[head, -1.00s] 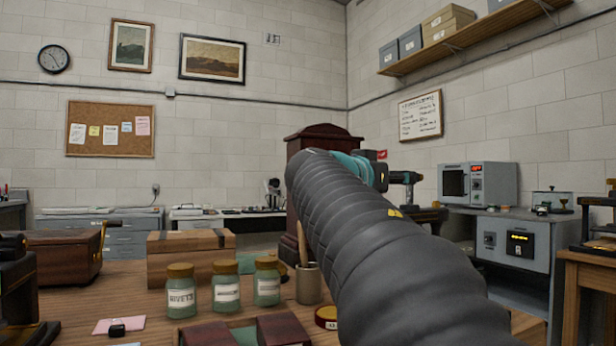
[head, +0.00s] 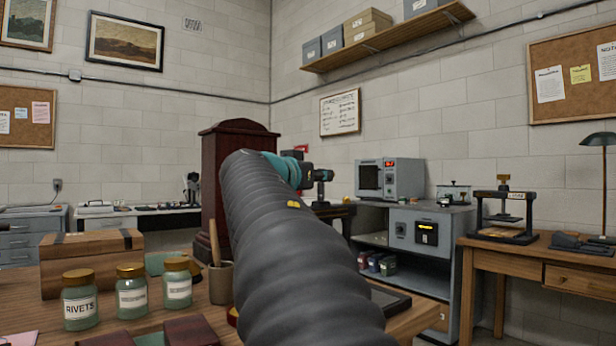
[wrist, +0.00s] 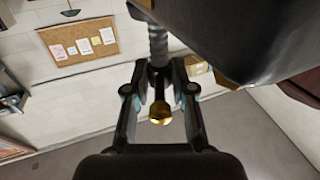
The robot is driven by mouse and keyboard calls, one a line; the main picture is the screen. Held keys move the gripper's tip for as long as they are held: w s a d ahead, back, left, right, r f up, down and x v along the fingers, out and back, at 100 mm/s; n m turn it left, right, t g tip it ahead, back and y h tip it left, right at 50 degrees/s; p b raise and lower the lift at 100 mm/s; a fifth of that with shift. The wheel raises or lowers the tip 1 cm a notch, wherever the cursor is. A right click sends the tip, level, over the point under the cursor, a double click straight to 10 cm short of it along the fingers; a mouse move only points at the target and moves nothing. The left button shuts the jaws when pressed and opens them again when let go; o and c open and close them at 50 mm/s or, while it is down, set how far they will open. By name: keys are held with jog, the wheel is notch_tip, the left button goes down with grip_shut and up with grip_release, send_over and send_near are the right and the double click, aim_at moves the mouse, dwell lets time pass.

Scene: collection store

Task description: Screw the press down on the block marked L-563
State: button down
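In the head view a black screw press (head: 503,205) with a brass-coloured knob on top stands upright on the wooden table at the right. I cannot make out a block or the marking L-563. My ribbed dark arm fills the middle of the head view, well left of the press, and hides most of my gripper there. In the wrist view my gripper (wrist: 160,70) has its two fingers apart. A brass knob (wrist: 160,114) on a dark stem shows between the fingers, and I cannot tell its depth or whether they touch it.
On the near wooden table, jars (head: 131,287) and a wooden box (head: 90,260) stand at left. A grey cabinet (head: 425,245) carries an oven-like unit (head: 390,178), left of the press table (head: 490,255). A dark lamp (head: 602,170) stands at far right.

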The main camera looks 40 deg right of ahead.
jog(key=shift+w+f+m+g+b, duration=0.15)
jog(key=shift+m+g+b, duration=0.2)
jog(key=shift+g, duration=0.25)
jog(key=shift+w+m+g+h, duration=0.1)
jog(key=shift+m+g+h, duration=0.2)
jog(key=shift+m+g, duration=0.5)
jog(key=g, duration=0.1)
jog(key=m+g, duration=0.1)
jog(key=g, duration=0.1)
jog(key=m+g, duration=0.1)
jog(key=shift+w+r+g, duration=0.2)
jog(key=shift+r+g, duration=0.05)
jog(key=shift+g, duration=0.05)
jog(key=m+g+p, duration=0.2)
jog(key=m+g+y+p, duration=0.1)
jog(key=g+p, duration=0.1)
jog(key=shift+w+r+m+g+y, duration=0.15)
jog(key=shift+m+g+y, duration=0.15)
jog(key=shift+m+g, duration=0.1)
jog(key=m+g+y+p, duration=0.2)
jog(key=g+p, duration=0.1)
jog(key=shift+d+m+g, duration=0.1)
jog(key=shift+m+g, duration=0.25)
jog(key=shift+g, duration=0.05)
jog(key=shift+f+y+p, duration=0.2)
jog(key=shift+y+p, duration=0.15)
jog(key=shift+y, duration=0.05)
jog(key=c, duration=1)
grip_release()
jog(key=shift+o, duration=0.2)
